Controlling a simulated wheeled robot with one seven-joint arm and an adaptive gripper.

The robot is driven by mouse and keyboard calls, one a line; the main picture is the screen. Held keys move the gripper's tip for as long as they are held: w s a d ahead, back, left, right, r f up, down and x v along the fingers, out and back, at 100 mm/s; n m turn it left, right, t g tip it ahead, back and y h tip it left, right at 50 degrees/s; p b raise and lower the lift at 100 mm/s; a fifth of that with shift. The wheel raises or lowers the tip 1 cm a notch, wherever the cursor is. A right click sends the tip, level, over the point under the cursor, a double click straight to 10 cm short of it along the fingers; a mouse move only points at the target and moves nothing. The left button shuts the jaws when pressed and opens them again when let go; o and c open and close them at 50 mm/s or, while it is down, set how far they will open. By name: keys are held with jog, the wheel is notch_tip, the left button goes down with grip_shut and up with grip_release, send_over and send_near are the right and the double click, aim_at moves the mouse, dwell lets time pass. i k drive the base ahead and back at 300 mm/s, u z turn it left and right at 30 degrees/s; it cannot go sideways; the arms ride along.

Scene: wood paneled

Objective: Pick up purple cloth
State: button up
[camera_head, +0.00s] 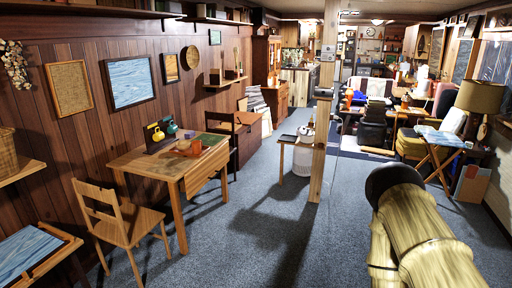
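I cannot make out a cloth that is clearly purple. A small blue item (357,97) lies by the cluttered far table at the right; it is too small to tell whether it is cloth. A green flat piece (205,139) lies on the wooden desk (143,161) at the left, with a yellow mug (154,134), a teal item (169,126) and an orange-brown box (189,147). My gripper does not show in the head view.
A wooden chair (121,218) stands before the desk. A wooden post (325,110) rises mid-room beside a small table (288,139). A folding table (442,139) and lamp (480,97) stand at the right. Grey carpet (235,245) is open in the middle.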

aim_at(189, 135)
jog(key=i, duration=7.2)
jog(key=u, duration=2.35)
